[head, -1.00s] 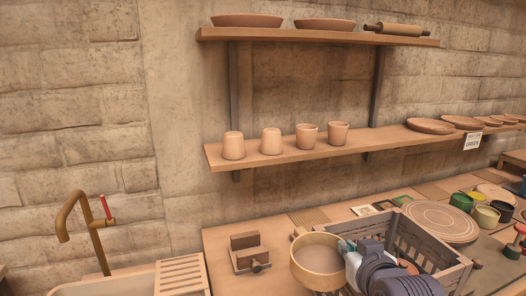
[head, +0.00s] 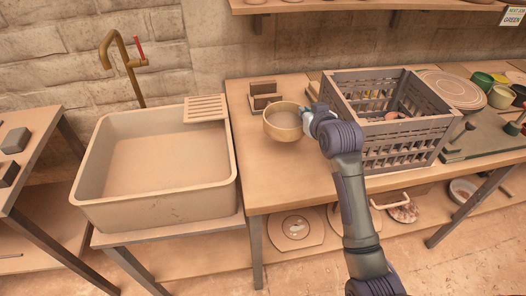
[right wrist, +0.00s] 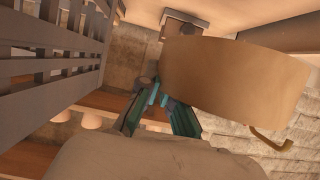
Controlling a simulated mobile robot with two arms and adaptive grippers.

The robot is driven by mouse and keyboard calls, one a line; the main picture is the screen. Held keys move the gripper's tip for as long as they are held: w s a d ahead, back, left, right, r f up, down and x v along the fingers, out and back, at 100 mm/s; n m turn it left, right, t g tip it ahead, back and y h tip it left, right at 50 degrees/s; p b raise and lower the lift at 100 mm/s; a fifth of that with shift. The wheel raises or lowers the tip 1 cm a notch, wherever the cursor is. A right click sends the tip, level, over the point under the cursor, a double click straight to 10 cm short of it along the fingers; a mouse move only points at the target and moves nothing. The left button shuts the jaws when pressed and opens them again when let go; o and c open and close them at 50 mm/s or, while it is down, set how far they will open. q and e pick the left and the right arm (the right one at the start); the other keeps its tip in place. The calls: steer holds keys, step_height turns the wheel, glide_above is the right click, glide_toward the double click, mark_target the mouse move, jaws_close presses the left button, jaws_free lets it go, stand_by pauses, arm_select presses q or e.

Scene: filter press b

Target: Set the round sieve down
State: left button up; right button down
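The round sieve (head: 283,124) is a shallow tan ring over the left part of the wooden worktop (head: 285,185), between the sink and the grey crate. My right gripper (head: 309,118) is at its right side, with the fingers closed on its wall. In the right wrist view the sieve (right wrist: 235,75) fills the upper right, and my fingertips (right wrist: 163,93) meet at its near edge. The sieve looks roughly level and close to the worktop; I cannot tell whether it touches. My left gripper is not in view.
A grey slatted crate (head: 405,131) stands right of the sieve. A small wooden block device (head: 263,90) sits just behind it. The sink (head: 160,195) is to the left. The worktop in front of the sieve is clear.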

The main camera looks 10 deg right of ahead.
steer(key=f, duration=0.5)
steer(key=w+f, duration=0.1)
steer(key=f, duration=0.1)
steer(key=shift+a+f, duration=0.15)
steer(key=shift+s+f, duration=0.1)
steer(key=shift+f, duration=1.85)
steer(key=c, duration=1.3)
jaws_free()
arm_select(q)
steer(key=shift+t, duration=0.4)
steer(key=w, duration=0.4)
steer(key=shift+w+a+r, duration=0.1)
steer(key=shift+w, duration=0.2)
